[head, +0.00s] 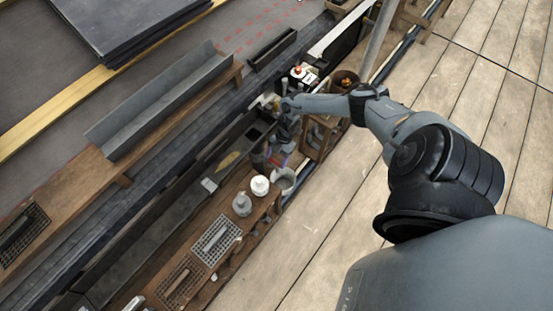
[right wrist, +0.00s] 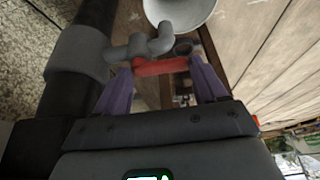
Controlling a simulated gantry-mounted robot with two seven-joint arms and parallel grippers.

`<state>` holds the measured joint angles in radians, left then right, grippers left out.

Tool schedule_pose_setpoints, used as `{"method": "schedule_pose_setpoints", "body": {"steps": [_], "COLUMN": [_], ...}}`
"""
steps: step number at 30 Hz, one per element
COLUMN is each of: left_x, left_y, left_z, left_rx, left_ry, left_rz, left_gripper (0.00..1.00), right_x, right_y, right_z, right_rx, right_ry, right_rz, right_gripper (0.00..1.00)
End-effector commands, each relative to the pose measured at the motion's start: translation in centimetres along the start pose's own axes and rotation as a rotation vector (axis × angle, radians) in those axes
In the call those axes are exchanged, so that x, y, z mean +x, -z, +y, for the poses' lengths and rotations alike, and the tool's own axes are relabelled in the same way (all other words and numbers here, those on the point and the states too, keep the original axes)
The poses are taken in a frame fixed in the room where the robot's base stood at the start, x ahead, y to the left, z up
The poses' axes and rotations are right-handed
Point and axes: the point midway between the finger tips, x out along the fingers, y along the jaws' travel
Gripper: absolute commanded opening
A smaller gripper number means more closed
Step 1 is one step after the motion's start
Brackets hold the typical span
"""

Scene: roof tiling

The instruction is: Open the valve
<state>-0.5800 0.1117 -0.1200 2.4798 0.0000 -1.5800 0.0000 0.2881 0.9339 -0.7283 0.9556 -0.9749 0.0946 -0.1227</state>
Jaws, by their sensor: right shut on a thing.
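The valve shows in the right wrist view as a grey tap body (right wrist: 138,48) with a red handle (right wrist: 160,66). The body joins a thick dark pipe (right wrist: 72,90) on the left. My right gripper (right wrist: 160,70) has its two purple fingers on either side of the red handle and is shut on it. In the head view my right gripper (head: 277,155) reaches down beside the gutter, and the valve is too small and covered to make out clearly. My left gripper is not in view.
A grey bucket (head: 284,181), a white jar (head: 260,186) and a grey bottle (head: 242,204) stand close to my right gripper on a wooden shelf. Wire racks (head: 216,240) lie farther down it. A long dark gutter (head: 160,220) runs alongside. The plank floor (head: 330,235) is clear.

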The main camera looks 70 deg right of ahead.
Motion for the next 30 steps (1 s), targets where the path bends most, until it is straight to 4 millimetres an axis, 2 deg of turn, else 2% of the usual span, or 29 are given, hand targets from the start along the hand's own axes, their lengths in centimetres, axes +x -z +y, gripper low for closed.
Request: {"method": "schedule_pose_setpoints", "body": {"steps": [14, 15, 19, 30], "left_x": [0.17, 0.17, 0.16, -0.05], "left_y": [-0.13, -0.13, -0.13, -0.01], "left_z": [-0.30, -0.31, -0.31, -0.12], "left_rx": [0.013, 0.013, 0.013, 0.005], "left_ry": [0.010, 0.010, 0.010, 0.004], "left_rz": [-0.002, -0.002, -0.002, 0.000], "left_gripper": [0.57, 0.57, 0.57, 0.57], "right_x": [0.03, 0.03, 0.03, -0.05], "right_y": [-0.09, -0.09, -0.08, 0.00], "right_z": [-0.08, -0.08, -0.06, -0.06], "right_rx": [-0.015, -0.015, -0.014, -0.004], "right_ry": [0.007, 0.007, 0.007, 0.003], "right_rz": [-0.002, -0.002, -0.002, -0.001], "right_gripper": [0.41, 0.74, 0.94, 0.96]}}
